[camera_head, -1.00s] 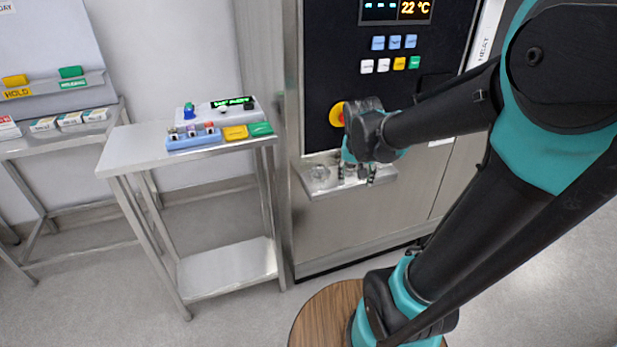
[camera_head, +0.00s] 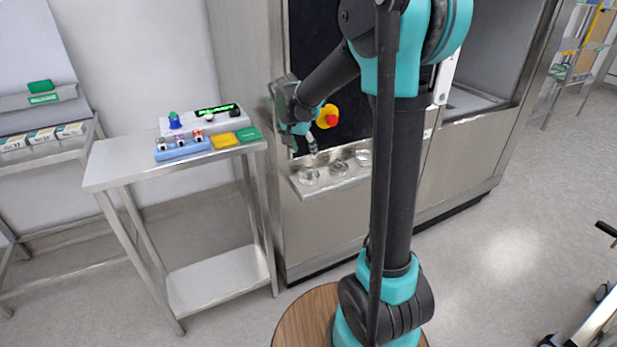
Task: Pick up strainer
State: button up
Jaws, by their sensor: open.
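Several small round silvery items stand on the narrow metal ledge (camera_head: 316,190) at the front of the washer. One is at the left (camera_head: 309,176), one in the middle (camera_head: 338,168) and one at the right (camera_head: 363,158). They are too small to tell which one is the strainer. My gripper (camera_head: 312,148) is open and points down just above the ledge, over the left part of it. Nothing shows between its fingers. My arm hides part of the ledge's right end.
A yellow and red knob (camera_head: 328,117) on the dark washer panel is right beside my gripper. A steel side table (camera_head: 110,168) at the left holds a control box (camera_head: 205,118), a blue rack (camera_head: 183,148), and yellow and green blocks. The floor at right is mostly free.

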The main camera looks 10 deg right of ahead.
aim_at(309, 167)
jog(key=x, duration=0.3)
jog(key=shift+s+x, duration=0.15)
jog(key=shift+x, duration=1.15)
jog(key=shift+s+x, duration=0.15)
jog(key=shift+x, duration=1.2)
jog(key=shift+a+f, duration=0.1)
grip_shut()
